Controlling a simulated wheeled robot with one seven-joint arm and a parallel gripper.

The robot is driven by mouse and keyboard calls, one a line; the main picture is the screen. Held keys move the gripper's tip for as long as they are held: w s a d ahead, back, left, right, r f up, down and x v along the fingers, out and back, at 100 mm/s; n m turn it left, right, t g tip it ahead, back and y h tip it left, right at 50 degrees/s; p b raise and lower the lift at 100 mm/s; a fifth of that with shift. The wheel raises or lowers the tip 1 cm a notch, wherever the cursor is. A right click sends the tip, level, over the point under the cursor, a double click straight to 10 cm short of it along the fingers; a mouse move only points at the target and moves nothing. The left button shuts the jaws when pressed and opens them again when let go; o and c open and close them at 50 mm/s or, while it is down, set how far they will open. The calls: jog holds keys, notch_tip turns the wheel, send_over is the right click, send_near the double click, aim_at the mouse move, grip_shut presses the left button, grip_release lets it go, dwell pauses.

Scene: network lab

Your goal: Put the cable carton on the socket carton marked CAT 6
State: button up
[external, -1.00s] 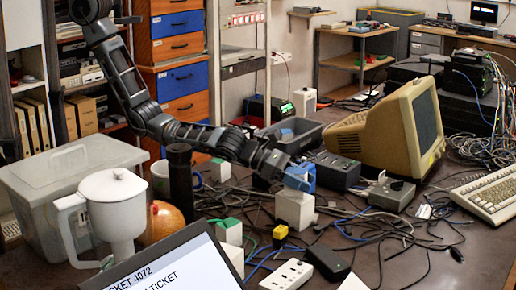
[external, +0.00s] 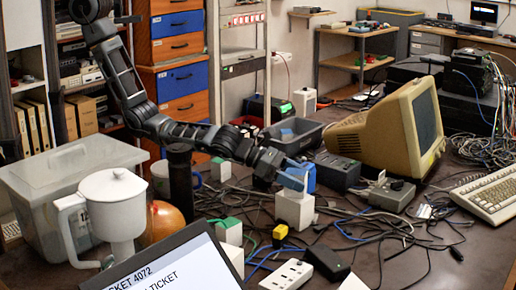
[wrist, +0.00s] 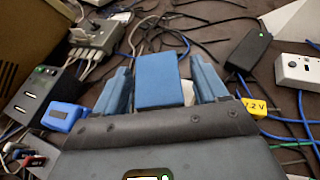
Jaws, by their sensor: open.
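A blue carton (wrist: 160,80), which I take for the cable carton, is between the two fingers of my gripper (wrist: 162,85) in the wrist view. Gaps show on both sides of it and the fingers are apart. A bit of white (wrist: 188,92) shows beside and below it. In the external view my gripper (external: 293,177) is just above a white carton (external: 294,209) standing on the table. The blue carton is hard to separate from the fingers there, and its contact with the white carton is unclear. No CAT 6 marking is readable.
A blue device (wrist: 63,117) stands beside a dark power box (wrist: 40,95) left of my gripper. A yellow-ended adapter (external: 280,236), a white power strip (external: 287,275) and a green-topped white box (external: 229,231) are in front. Loose cables cover much of the table.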

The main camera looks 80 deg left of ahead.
jog(key=v, duration=1)
jog(key=shift+s+p, duration=0.25)
jog(key=shift+p, duration=0.05)
